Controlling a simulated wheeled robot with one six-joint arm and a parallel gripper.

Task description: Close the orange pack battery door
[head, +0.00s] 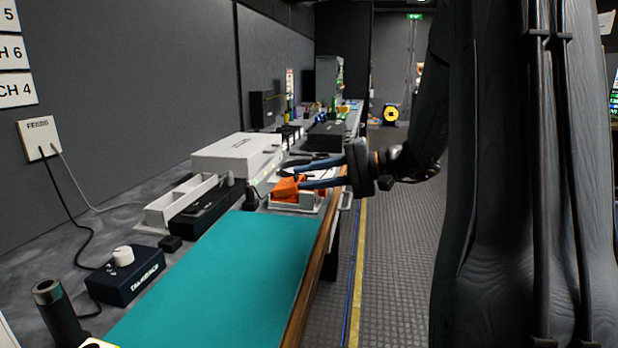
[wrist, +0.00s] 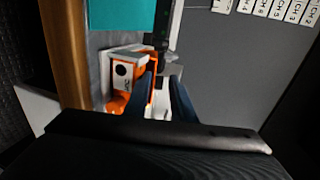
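The orange pack (head: 292,197) stands on a pale base near the aisle edge of the bench, beyond the teal mat. In the wrist view the pack (wrist: 118,103) shows a white face with a round black spot and orange edges. An orange flap, perhaps the battery door (wrist: 153,72), stands at its right side; its exact angle is unclear. My gripper (head: 290,174) reaches in from the right, its two blue fingers apart. In the wrist view my gripper (wrist: 161,80) has one finger overlapping the pack's right side. Whether that finger touches the door cannot be told.
The teal mat (head: 215,275) is bare. A white box (head: 232,157), a white divided tray (head: 178,203) and a black unit (head: 205,210) stand left of the pack. A talkback box (head: 125,276) sits nearer. The aisle floor (head: 395,270) is clear.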

